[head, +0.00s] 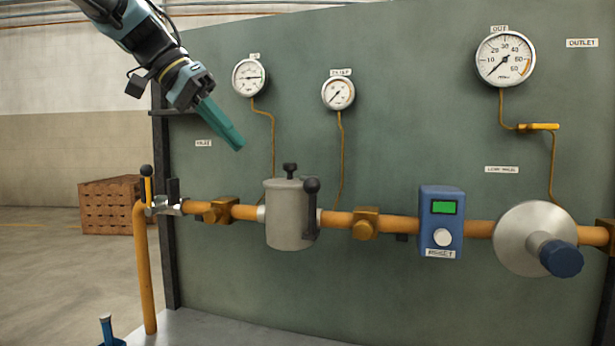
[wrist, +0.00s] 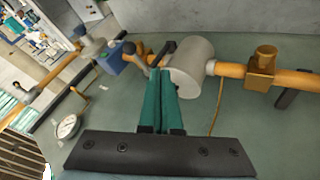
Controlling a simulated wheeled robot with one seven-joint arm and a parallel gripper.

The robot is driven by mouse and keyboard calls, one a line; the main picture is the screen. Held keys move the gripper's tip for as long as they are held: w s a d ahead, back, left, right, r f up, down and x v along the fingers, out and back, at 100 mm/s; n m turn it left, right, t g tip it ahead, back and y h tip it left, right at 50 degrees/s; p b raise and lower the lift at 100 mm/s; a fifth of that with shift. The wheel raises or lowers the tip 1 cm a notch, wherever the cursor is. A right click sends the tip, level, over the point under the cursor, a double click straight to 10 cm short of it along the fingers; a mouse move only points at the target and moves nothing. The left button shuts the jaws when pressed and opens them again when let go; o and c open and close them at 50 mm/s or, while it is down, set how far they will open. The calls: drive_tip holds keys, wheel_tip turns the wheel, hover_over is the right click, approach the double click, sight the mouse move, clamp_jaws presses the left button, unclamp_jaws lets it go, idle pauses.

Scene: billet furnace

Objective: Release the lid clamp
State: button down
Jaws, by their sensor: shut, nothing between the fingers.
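A grey cylindrical canister (head: 288,222) sits in the orange pipe line in front of the green panel. A black lever (head: 311,210) with a ball end stands upright along its right side, and it looks like the lid clamp. A small black knob (head: 290,171) is on top of the lid. My gripper (head: 240,147) is up and to the left of the canister, apart from it, with its teal fingers together and empty. In the wrist view the closed fingers (wrist: 160,80) point towards the canister (wrist: 192,68); the black lever (wrist: 165,51) shows just beyond their tips.
Orange pipe fittings (head: 220,211) flank the canister. A blue box (head: 440,222) with a green display and a round silver regulator (head: 525,238) are to the right. Gauges (head: 250,77) hang above with thin tubes. A handled valve (head: 147,185) is at the left.

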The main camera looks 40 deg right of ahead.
sight(307, 182)
drive_tip(key=shift+d, duration=0.1)
drive_tip(key=s+d+f+p, duration=0.3)
drive_tip(key=s+d+f, duration=0.3)
drive_tip(key=f, duration=0.1)
drive_tip(key=shift+s+d, duration=0.35)
drive_tip(key=shift+d, duration=0.05)
idle(0.6)
